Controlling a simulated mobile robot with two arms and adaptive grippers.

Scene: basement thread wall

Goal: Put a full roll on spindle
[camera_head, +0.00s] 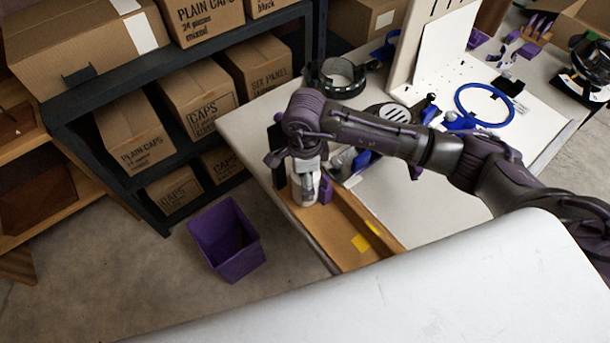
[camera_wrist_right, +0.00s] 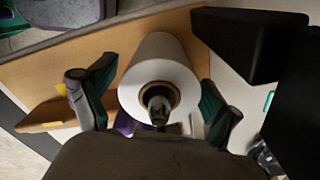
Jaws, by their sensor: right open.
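A white roll (camera_head: 305,192) stands upright at the left end of a wooden tray on the table. In the wrist view the roll (camera_wrist_right: 160,65) is seen end-on, with a brown core. A dark metallic piece (camera_wrist_right: 158,103) shows in front of or inside the core; I cannot tell which. My right gripper (camera_head: 308,178) points down over the roll. Its fingers (camera_wrist_right: 152,95) are open, one on each side of the roll; a gap shows at the left, and contact at the right is unclear. I cannot identify the spindle for certain. My left gripper is not in view.
The wooden tray (camera_head: 348,222) has yellow marks. A white upright panel (camera_head: 440,45), a blue ring (camera_head: 484,104) and a black ring-shaped holder (camera_head: 341,77) are on the table. A purple bin (camera_head: 228,240) stands on the floor beside a shelf of cardboard boxes (camera_head: 197,98).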

